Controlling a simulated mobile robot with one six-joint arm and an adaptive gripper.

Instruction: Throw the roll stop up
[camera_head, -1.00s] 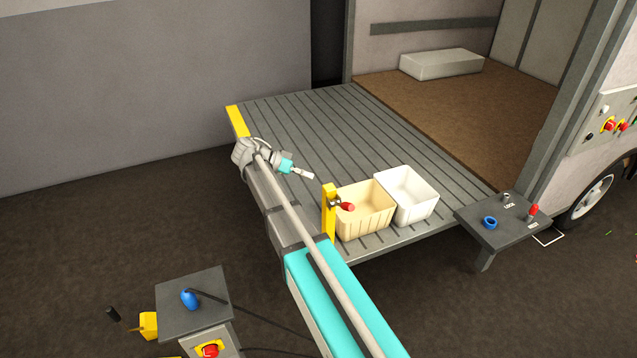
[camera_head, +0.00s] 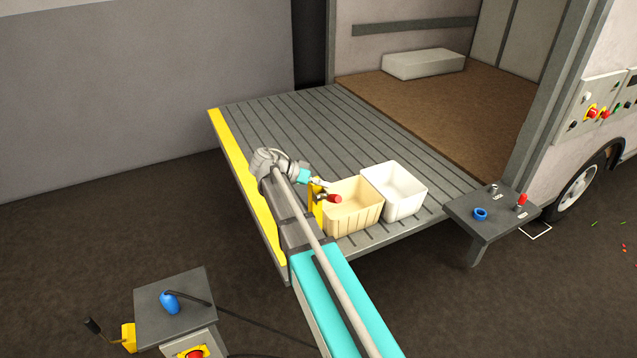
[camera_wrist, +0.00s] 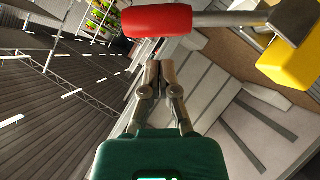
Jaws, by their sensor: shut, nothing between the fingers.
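The roll stop appears to be the long yellow strip (camera_head: 236,155) along the platform's outer edge; I cannot tell its exact tilt. A yellow post (camera_head: 317,205) stands near that edge, with a red-gripped lever (camera_head: 334,198) reaching right from it. In the wrist view the red grip (camera_wrist: 158,20) is at the top, its grey rod running right to a yellow block (camera_wrist: 296,45). My gripper (camera_head: 322,183) is just above the post and lever in the head view. In the wrist view my gripper (camera_wrist: 160,72) is shut and empty, its tips below the red grip, apart from it in the picture.
A cream crate (camera_head: 352,213) and a white crate (camera_head: 398,197) stand on the grey platform (camera_head: 300,125) right of the post. A side table (camera_head: 475,228) holds a blue ring (camera_head: 480,214). A control stand (camera_head: 178,312) is at lower left. The platform's far part is clear.

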